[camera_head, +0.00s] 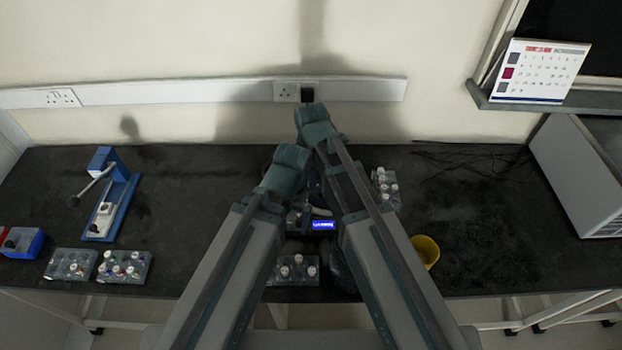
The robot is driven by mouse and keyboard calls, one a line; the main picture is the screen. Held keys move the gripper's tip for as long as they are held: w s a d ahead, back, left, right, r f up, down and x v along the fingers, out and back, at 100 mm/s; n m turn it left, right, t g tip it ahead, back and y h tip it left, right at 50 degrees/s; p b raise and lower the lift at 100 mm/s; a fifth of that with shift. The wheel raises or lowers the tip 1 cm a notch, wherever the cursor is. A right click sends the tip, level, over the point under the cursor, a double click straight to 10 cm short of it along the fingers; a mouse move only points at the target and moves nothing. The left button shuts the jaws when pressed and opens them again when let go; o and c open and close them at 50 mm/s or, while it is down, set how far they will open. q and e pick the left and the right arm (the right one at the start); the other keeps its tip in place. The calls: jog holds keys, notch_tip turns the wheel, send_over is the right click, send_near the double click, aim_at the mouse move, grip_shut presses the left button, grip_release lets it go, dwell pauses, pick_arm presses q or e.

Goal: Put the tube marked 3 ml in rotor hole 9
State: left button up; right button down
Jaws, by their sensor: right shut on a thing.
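A dark device with a lit blue display (322,225) stands at the middle of the bench, mostly covered by my arms. Its rotor and numbered holes are hidden. My right gripper (318,195) is only partly seen between my arm links, over the area just behind the display. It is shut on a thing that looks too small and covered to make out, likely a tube. My left gripper is hidden behind my left arm. Capped tubes stand in clear racks at front centre (292,280) and right of my arms (385,185); their markings are unreadable.
Two more racks with capped tubes (70,265) (123,268) stand at front left. A blue lever press (112,205) and a blue box (22,243) are also left. A yellow bowl (425,250) is right of my arms.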

jog(key=shift+f, duration=0.2)
jog(key=c, duration=0.7)
grip_release()
jog(key=shift+o, duration=0.3)
jog(key=shift+o, duration=1.4)
jog(key=shift+r, duration=0.1)
jog(key=shift+r+p, duration=2.95)
